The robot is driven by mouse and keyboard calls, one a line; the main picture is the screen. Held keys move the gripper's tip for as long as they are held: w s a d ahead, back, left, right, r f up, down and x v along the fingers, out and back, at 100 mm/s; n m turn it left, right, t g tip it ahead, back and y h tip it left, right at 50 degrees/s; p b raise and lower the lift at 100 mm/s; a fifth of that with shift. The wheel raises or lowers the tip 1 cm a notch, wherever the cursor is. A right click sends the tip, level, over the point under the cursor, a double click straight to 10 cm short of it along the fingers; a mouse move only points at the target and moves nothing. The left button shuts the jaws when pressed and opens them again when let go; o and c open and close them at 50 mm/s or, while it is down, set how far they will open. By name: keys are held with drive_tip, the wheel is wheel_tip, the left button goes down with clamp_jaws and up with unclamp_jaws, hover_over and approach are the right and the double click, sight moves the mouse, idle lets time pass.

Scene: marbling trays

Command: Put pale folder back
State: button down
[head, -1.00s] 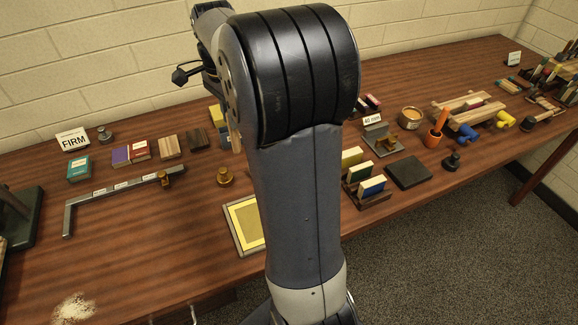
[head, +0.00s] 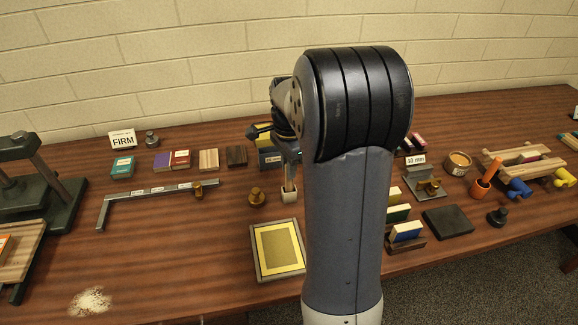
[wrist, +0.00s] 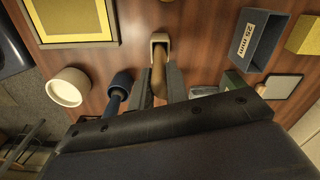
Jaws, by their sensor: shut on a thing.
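The pale folder (wrist: 158,75) shows in the wrist view as a tan, slim piece between my fingers. My gripper (wrist: 160,84) is shut on it. The folder's far end meets a small pale square cup (wrist: 160,40); I cannot tell how deep it sits inside. In the head view the cup (head: 289,196) stands on the table behind the yellow-framed tray, and my gripper (head: 290,172) points down just above it. My arm's large dark joint stands at the right of it, and little of the folder shows there.
A blue-grey box marked 25 mm (wrist: 252,42) stands near the cup. A blue tool (wrist: 119,88) and a white round pot (wrist: 68,88) lie on the other side.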

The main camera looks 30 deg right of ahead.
drive_tip(key=shift+f, duration=0.15)
drive_tip(key=c, duration=1.4)
unclamp_jaws()
wheel_tip(320, 180, up, 12)
drive_tip(key=shift+r, duration=0.15)
